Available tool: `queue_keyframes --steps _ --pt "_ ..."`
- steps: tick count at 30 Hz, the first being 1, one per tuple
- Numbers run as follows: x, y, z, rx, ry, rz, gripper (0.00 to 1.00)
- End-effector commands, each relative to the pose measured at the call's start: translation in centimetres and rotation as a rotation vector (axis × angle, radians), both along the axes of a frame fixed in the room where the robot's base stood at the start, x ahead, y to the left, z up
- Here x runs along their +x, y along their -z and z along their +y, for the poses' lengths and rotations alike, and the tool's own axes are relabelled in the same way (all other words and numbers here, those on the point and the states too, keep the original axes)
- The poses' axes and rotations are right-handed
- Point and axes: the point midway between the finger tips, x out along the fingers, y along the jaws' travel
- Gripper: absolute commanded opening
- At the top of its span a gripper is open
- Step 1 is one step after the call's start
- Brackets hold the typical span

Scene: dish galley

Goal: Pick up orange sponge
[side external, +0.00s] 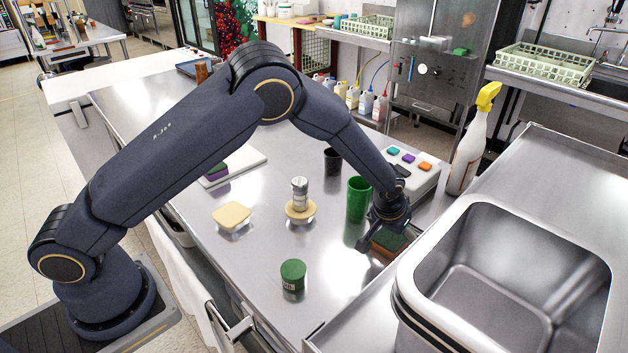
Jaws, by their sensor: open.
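The orange sponge (377,251), with a dark green top, lies on the steel counter near the sink. It is partly hidden by my gripper (383,236). My gripper points down over the sponge with its fingers open. One finger shows at the sponge's left side; the other is hard to make out. I cannot tell whether the fingers touch the sponge.
A green cup (358,200) stands close left of my gripper. A steel sink basin (490,265) rises to the right.

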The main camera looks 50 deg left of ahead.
Motion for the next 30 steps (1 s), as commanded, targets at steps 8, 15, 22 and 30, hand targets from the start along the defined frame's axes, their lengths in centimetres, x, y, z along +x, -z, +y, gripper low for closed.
queue_keyframes --steps 8,15,22,30 --pt "0.02 0.22 -0.01 0.000 0.000 0.000 0.97" --pt "0.01 0.21 0.00 0.000 0.000 0.000 0.85" --pt "0.01 0.20 0.00 0.000 0.000 0.000 0.61" --pt "0.01 0.20 0.00 0.000 0.000 0.000 0.55"
